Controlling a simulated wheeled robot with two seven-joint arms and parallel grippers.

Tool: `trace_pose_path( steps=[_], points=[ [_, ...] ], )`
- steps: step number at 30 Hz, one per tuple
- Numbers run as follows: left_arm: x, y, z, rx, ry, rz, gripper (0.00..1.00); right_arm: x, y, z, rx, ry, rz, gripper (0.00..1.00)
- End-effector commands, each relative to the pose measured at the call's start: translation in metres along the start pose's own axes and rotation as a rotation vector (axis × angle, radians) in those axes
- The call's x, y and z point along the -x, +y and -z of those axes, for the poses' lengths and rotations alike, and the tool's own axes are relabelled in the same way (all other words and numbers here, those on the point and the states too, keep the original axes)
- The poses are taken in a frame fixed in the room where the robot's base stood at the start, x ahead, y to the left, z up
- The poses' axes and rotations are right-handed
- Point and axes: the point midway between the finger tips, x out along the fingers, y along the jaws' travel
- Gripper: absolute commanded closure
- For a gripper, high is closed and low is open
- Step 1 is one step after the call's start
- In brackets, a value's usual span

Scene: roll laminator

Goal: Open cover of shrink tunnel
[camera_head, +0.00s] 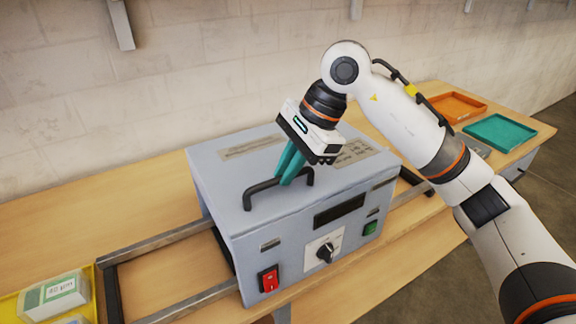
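The shrink tunnel (310,225) is a grey-blue box on the wooden table, and its cover (228,170) lies level on top. A black bar handle (262,187) stands on the cover. My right gripper (288,178) reaches down from above with its teal fingers close together at the middle of the handle, and they look shut on it. The fingers hide that part of the bar. The front has a red switch (269,279), a round knob (325,252), a dark display (339,210) and a green button (370,228). My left gripper is not in view.
Metal rails (165,243) run out from the tunnel's left side. A yellow tray (12,308) with a labelled box (54,296) is at the lower left. Orange (455,107) and teal (497,131) trays lie at the right. A brick wall (230,60) stands behind.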

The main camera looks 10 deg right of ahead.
Motion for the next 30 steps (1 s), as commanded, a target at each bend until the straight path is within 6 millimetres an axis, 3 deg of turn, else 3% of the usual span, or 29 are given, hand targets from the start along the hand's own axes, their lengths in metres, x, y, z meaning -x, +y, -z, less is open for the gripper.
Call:
trace_pose_path(
  steps=[14,20,30],
  points=[
    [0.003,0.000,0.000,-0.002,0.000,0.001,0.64,0.010,0.005,0.003,-0.001,-0.001,-0.003,1.00],
    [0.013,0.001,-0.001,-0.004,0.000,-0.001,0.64,0.034,0.021,0.013,-0.001,-0.002,-0.006,1.00],
    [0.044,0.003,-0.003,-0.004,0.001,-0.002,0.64,0.083,0.067,0.034,-0.004,-0.002,-0.005,1.00]
  ],
)
